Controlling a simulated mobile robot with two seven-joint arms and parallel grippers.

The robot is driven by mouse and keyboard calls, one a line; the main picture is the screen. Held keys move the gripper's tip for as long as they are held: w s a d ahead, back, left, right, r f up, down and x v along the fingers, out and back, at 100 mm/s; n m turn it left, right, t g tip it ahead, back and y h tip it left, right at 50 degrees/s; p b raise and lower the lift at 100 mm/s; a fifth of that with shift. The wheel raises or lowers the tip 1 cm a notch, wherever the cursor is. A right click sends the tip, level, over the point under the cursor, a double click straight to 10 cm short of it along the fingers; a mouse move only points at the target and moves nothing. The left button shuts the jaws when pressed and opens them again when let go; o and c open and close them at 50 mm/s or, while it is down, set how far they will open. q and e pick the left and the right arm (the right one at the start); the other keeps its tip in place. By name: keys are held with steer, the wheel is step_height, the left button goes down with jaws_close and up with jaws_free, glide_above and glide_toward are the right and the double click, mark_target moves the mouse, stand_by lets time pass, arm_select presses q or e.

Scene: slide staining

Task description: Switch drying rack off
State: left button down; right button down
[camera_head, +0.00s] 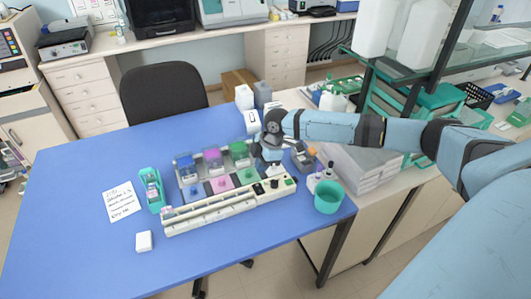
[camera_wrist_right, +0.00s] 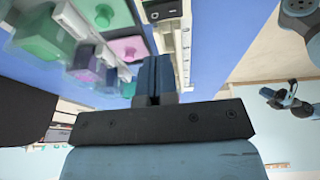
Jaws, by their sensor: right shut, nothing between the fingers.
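The drying rack (camera_head: 210,213) is the long white slatted front of the staining station on the blue table. Dark controls (camera_head: 258,188) sit at its right end, beside a small green spot. In the right wrist view a black rocker switch (camera_wrist_right: 160,12) with white marks shows just beyond my fingertips. I cannot tell its setting or whether the fingers touch it. My right gripper (camera_head: 272,165) is over the right end of the station, pointing down. In the wrist view its fingers (camera_wrist_right: 157,72) are together and empty. My left gripper is not in view.
Blue, magenta and green jars (camera_head: 212,160) stand behind the rack. A green slide holder (camera_head: 152,190), a handwritten note (camera_head: 122,201) and a white block (camera_head: 144,241) lie to the left. The front of the table (camera_head: 210,268) is clear.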

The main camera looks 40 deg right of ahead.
mark_target(256, 185)
steer(key=x, duration=0.3)
steer(key=d+p+x, duration=0.1)
steer(key=x, duration=0.1)
steer(key=shift+w+a+f, duration=0.1)
steer(key=shift+a+f, duration=0.05)
steer(key=shift+f, duration=0.9)
steer(key=shift+w, duration=0.15)
